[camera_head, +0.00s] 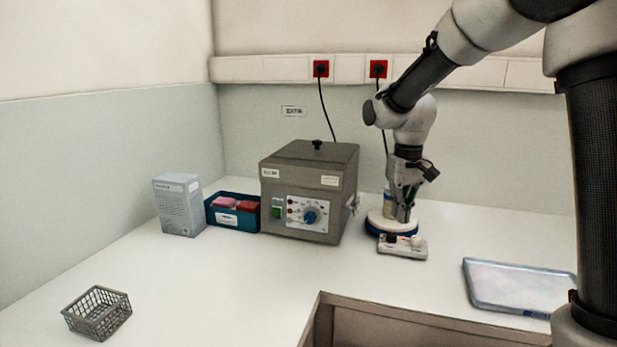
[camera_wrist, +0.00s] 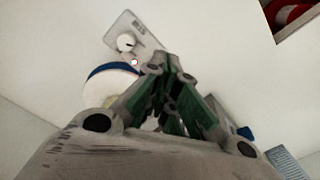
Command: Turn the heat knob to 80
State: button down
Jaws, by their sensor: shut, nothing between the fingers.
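A low grey-white control unit (camera_head: 403,248) lies on the bench in front of a round white plate with a blue rim (camera_head: 376,224). In the wrist view, the unit (camera_wrist: 148,34) shows a round white knob (camera_wrist: 126,42) and a small red light (camera_wrist: 134,62). A grey box-shaped appliance (camera_head: 305,170) stands to the left, with a blue knob (camera_head: 310,216) on its white dial panel. I cannot read either knob's setting or tell which is the heat knob. My gripper (camera_head: 404,218) points down, shut and empty, over the plate's edge just behind the control unit, apart from the knob.
A yellowish container (camera_head: 388,203) stands by the plate, partly hidden by my gripper. A blue bin (camera_head: 232,224) and grey carton (camera_head: 180,205) stand left of the appliance. A wire basket (camera_head: 97,313) and tray (camera_head: 520,288) lie farther forward. Bench between them is clear.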

aim_at(398, 249)
notch_tip(398, 249, down, 6)
jog(key=shift+r, duration=0.1)
jog(key=shift+s+f, duration=0.25)
jog(key=shift+f, duration=0.25)
dwell(0.4)
jog(key=shift+d, duration=0.1)
dwell(0.4)
jog(key=shift+s, duration=0.2)
jog(key=shift+w+d+r, duration=0.1)
jog(key=shift+w+r, duration=0.05)
jog(key=shift+r, duration=2.9)
